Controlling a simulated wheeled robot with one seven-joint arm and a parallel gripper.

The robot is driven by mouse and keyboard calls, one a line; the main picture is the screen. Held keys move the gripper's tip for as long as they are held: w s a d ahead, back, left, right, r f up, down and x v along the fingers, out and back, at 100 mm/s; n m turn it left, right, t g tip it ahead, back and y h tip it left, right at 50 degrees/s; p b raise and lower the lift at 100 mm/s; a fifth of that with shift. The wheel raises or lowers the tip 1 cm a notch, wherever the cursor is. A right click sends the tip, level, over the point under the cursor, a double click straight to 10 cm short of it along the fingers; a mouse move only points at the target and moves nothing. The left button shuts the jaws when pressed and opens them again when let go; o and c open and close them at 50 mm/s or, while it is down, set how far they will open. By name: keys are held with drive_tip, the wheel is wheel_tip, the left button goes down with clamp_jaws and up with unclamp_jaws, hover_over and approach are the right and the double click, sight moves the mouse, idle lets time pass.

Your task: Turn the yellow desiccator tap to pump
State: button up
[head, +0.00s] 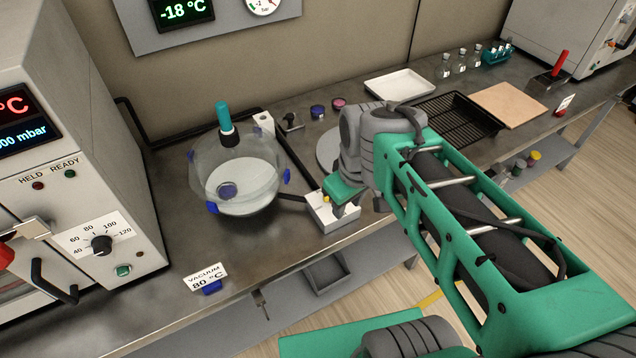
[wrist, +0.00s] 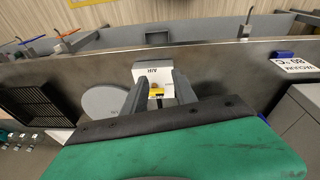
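The yellow tap (wrist: 156,92) sits on a white block (wrist: 153,66) with a dark label that looks like "AIR", seen upside down. In the wrist view it lies between my two fingers, with gaps at both sides. My gripper (wrist: 159,80) is open and points down over the block. In the head view my gripper (head: 346,195) hides part of the white block (head: 328,218), and only a small yellow-orange spot shows. The glass desiccator (head: 240,185) with a teal top stands left of the block, joined by a dark tube. The tap's exact direction is unclear.
An oven (head: 85,150) stands at the left, with a "VACUUM 80 °C" sign (head: 205,278) on the bench edge. A round grey plate (wrist: 105,101) lies beside the block. A black rack (head: 455,118) and white tray (head: 400,85) are further right.

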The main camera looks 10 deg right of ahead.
drive_tip(key=w+n+p, duration=0.1)
drive_tip(key=w+n, duration=0.2)
drive_tip(key=n, duration=0.2)
drive_tip(key=w+n+g, duration=0.1)
drive_tip(key=w+n, duration=0.3)
drive_tip(key=n, duration=0.1)
drive_tip(key=w+n+g+p, duration=0.1)
drive_tip(key=w+n, duration=0.2)
drive_tip(key=n, duration=0.2)
drive_tip(key=shift+w+a+f+n+p, duration=0.1)
drive_tip(key=shift+w+f+n+p, duration=0.05)
drive_tip(key=shift+w+n+p, duration=0.2)
drive_tip(key=shift+w+f+n, duration=0.1)
drive_tip(key=shift+f+n, duration=0.2)
drive_tip(key=shift+n, duration=0.15)
wheel_tip(320, 180, down, 7)
drive_tip(key=shift+f+p, duration=0.2)
drive_tip(key=shift+p, duration=0.15)
clamp_jaws()
